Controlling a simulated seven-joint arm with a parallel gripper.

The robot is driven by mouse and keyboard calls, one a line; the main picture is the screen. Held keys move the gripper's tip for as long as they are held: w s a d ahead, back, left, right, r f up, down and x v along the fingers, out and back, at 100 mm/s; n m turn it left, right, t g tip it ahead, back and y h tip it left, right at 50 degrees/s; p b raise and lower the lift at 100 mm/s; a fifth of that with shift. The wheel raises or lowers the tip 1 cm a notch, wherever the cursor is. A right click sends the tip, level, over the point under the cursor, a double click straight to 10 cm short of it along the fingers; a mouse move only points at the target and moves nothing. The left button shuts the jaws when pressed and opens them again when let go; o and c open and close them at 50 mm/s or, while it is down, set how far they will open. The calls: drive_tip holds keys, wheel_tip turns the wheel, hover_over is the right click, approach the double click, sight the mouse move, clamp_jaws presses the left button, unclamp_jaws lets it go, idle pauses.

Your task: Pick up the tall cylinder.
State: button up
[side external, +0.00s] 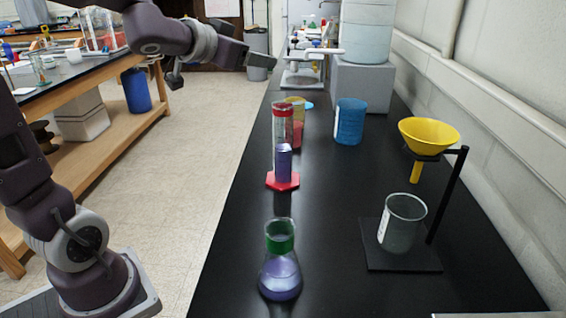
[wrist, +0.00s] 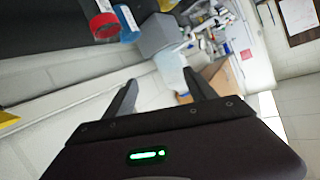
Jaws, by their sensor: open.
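The tall cylinder (side external: 283,150) stands upright on the black bench in the side view. It is clear, with a red ring near its top, a red foot and purple liquid inside. In the wrist view a red ring (wrist: 103,24) at the upper left looks like its top; the rest is cut off or hidden. My gripper (side external: 260,58) is up above the bench's left edge, higher than the cylinder and apart from it. Its two fingers also show in the wrist view (wrist: 160,80), spread open with nothing between them.
A flask with a green collar (side external: 280,275) stands in front of the cylinder. A blue beaker (side external: 348,122) and a red and yellow vessel stand behind it. A yellow funnel (side external: 428,134) on a stand, above a glass beaker (side external: 402,222), is at right. The bench between is clear.

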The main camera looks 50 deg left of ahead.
sight(283, 146)
wheel_tip(283, 146, down, 20)
drive_tip(key=w+d+m+h, duration=0.3)
drive_tip(key=h, duration=0.4)
drive_tip(key=shift+g, duration=0.5)
drive_tip(key=x, duration=0.6)
drive_tip(key=shift+f, duration=0.25)
clamp_jaws()
